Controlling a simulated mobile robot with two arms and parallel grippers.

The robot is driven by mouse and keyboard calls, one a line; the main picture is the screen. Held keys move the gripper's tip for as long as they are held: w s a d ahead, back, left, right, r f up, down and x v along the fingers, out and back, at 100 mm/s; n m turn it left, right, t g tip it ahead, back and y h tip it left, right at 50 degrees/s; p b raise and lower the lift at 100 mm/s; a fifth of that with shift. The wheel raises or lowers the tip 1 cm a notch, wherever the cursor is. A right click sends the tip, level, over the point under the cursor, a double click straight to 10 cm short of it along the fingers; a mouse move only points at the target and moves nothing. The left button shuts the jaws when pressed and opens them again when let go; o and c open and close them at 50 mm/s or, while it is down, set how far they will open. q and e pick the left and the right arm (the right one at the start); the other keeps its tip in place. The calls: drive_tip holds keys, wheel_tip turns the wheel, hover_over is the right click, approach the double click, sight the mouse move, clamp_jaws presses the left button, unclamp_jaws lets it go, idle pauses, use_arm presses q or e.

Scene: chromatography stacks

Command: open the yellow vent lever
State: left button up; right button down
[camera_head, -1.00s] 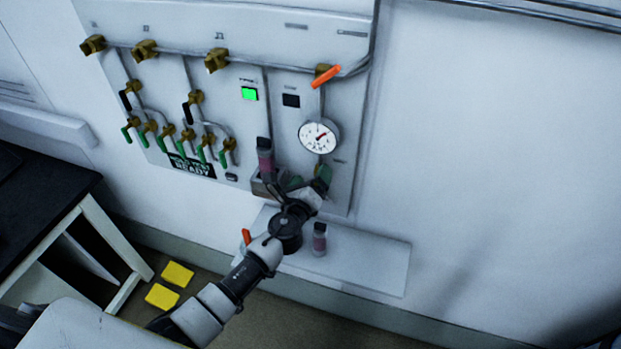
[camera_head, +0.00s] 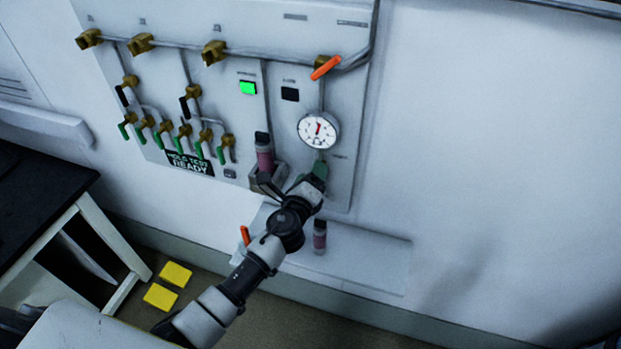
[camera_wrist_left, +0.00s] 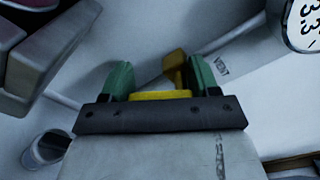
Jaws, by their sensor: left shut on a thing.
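The yellow vent lever (camera_wrist_left: 175,65) shows in the left wrist view, between my green fingers and close to the right one, beside a VENT label (camera_wrist_left: 222,70). My left gripper (camera_wrist_left: 160,78) is shut on this lever. In the head view my left gripper (camera_head: 317,174) is at the lower right of the wall panel (camera_head: 345,175), below the round gauge (camera_head: 319,130). The lever is hidden there behind the gripper.
A pink-banded column (camera_head: 265,155) stands in a holder (camera_head: 266,181) just left of my gripper. A similar small bottle (camera_head: 319,237) stands on the shelf (camera_head: 375,263) below. An orange-handled valve (camera_head: 326,67) is above the gauge. The wall to the right is clear.

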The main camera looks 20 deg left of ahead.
use_arm(q)
drive_tip(key=shift+d+f+n+b, duration=0.15)
drive_tip(key=shift+n+b, duration=0.35)
drive_tip(key=shift+n, duration=0.65)
drive_tip(key=shift+d+f+n+b, duration=0.15)
drive_tip(key=shift+n+b, duration=0.35)
drive_tip(key=shift+n, duration=0.7)
drive_tip(key=shift+d+f+n+b, duration=0.1)
drive_tip(key=shift+d+n+b, duration=0.3)
drive_tip(key=shift+n, duration=0.75)
drive_tip(key=shift+a, duration=0.1)
drive_tip(key=o, duration=0.9)
drive_tip(key=shift+r, duration=0.1)
drive_tip(key=shift+s, duration=0.1)
drive_tip(key=s+b, duration=0.1)
drive_tip(key=s, duration=0.4)
drive_tip(key=s+b, duration=0.1)
drive_tip(key=s, duration=0.4)
drive_tip(key=shift+s+a, duration=0.2)
drive_tip(key=shift+s, duration=0.15)
